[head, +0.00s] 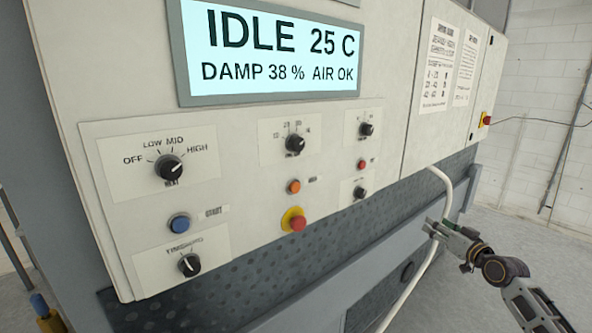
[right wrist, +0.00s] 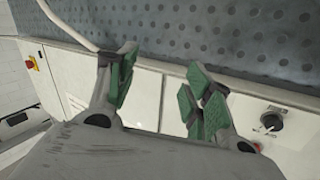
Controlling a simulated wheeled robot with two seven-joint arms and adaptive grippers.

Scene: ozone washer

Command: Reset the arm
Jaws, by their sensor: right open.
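My right gripper (head: 432,228) is at the lower right in the head view, in front of the washer's lower side, near a white pipe (head: 440,190). In the right wrist view its green-padded fingers (right wrist: 160,88) are spread apart with nothing between them. Whether the gripper touches the pipe cannot be told. My left gripper is not in view.
The washer's control panel (head: 240,215) has several knobs, a blue start button (head: 179,222) and a red stop button (head: 294,220). Its display (head: 275,45) reads IDLE, 25 C, DAMP 38 %, AIR OK. Floor at the right is clear.

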